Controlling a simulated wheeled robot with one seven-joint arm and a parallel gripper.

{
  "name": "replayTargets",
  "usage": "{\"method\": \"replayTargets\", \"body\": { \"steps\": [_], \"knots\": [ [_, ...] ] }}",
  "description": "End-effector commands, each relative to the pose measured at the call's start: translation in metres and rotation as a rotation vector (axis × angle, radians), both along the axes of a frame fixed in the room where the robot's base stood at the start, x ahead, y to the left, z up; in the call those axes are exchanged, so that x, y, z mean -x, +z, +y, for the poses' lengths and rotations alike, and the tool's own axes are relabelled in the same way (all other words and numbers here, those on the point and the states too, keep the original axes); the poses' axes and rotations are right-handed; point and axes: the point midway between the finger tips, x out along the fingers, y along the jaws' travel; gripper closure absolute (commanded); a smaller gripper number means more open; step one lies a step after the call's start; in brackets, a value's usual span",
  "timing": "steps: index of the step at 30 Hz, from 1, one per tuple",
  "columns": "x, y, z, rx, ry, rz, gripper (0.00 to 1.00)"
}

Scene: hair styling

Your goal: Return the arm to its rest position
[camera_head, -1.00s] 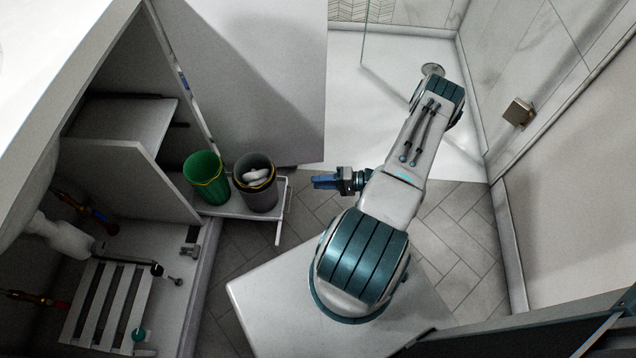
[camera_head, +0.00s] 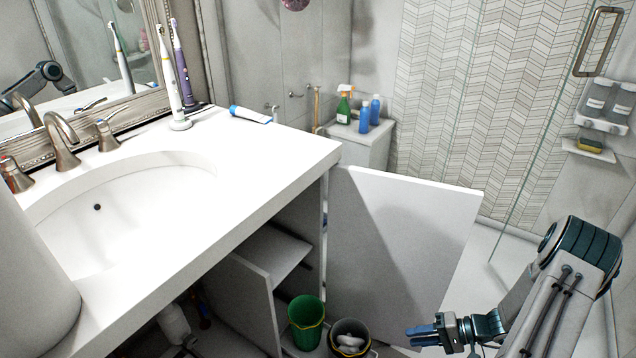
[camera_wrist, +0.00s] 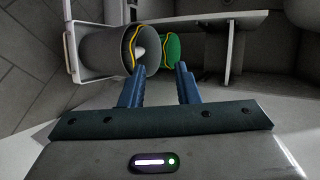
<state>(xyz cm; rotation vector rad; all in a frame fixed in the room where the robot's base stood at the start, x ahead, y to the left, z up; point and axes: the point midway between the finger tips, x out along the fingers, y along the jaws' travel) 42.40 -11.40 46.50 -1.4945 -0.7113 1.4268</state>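My gripper (camera_head: 422,335) is at the lower right of the head view, in front of the open cabinet door. Its blue fingers point left, towards the bins. In the wrist view my gripper (camera_wrist: 160,82) shows two blue fingers spread apart with nothing between them. My folded arm (camera_head: 570,290) fills the lower right of the head view.
A green bin (camera_head: 305,322) and a dark grey bin (camera_head: 350,338) with white contents stand by the open cabinet. The white cabinet door (camera_head: 400,245) stands open near my gripper. The sink counter (camera_head: 270,165) is on the left; a glass shower panel (camera_head: 545,130) is on the right.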

Motion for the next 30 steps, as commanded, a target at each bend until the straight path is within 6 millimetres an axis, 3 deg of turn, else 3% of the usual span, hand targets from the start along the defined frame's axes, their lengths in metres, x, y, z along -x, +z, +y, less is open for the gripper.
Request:
{"method": "replayTargets", "body": {
  "steps": [1, 12, 20, 30],
  "knots": [
    [-0.003, 0.032, 0.004, 0.035, 0.037, 0.010, 0.71],
    [0.002, 0.186, 0.037, 0.307, 0.229, 0.113, 0.71],
    [0.020, 0.287, 0.062, 0.526, 0.296, 0.135, 0.71],
    [0.056, 0.405, 0.091, 0.808, 0.297, 0.088, 0.71]
  ]
}}
